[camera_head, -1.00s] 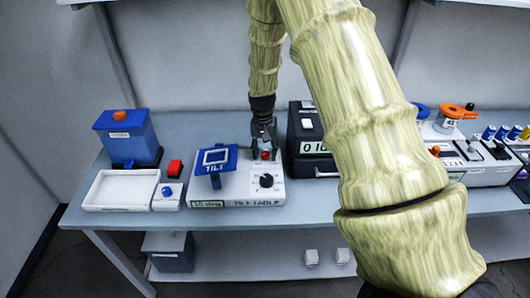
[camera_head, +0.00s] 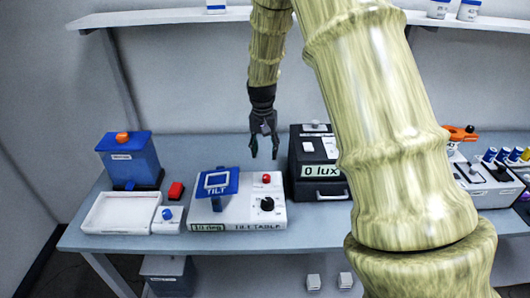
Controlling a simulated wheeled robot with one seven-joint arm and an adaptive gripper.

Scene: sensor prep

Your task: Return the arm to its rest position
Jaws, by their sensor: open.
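My gripper (camera_head: 264,148) hangs fingers-down above the back of the tilt table device, to the left of the black box. It is open, with nothing between its fingers. My arm reaches up from it and bends over the right middle of the view. The gripper is apart from the red button.
A black box (camera_head: 318,160) reading "0 lux" stands right of the tilt table. A shelf (camera_head: 160,17) runs above. My arm hides part of the bench (camera_head: 330,226).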

